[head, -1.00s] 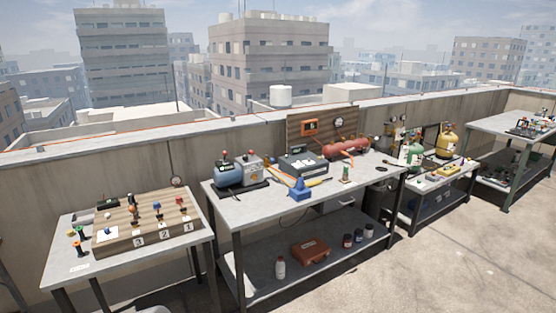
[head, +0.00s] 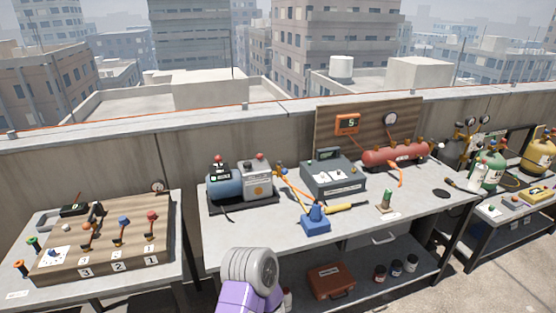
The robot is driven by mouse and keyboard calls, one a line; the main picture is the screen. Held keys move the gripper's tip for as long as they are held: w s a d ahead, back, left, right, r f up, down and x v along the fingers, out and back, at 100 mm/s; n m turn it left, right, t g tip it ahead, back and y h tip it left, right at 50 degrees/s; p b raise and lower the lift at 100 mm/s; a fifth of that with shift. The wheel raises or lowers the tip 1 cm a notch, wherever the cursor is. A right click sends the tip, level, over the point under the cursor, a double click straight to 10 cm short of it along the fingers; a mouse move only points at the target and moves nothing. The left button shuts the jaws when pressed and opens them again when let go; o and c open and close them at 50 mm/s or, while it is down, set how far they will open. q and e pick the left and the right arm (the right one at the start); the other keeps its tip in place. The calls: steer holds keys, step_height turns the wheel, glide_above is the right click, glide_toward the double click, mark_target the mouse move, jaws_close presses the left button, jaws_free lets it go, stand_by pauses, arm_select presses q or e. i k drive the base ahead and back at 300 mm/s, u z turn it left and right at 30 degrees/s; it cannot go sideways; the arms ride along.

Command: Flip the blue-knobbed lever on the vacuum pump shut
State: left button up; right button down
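The vacuum pump appears to be the blue and grey machine (head: 226,184) at the left end of the middle bench, with red knobs on top. Neither of my grippers is in view. One purple arm link of mine with a grey round joint stands in front of the middle bench, below the pump and apart from it.
The middle bench (head: 345,224) also holds a blue tool (head: 315,220), a grey case (head: 334,180) and a red tank (head: 396,155). On the left bench, a wooden board (head: 107,247) bears several levers, one blue-knobbed. The bench front by the pump is clear.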

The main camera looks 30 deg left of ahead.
mark_target(284, 171)
steer(key=u, duration=0.8)
steer(key=i, duration=1)
steer(key=u, duration=1.1)
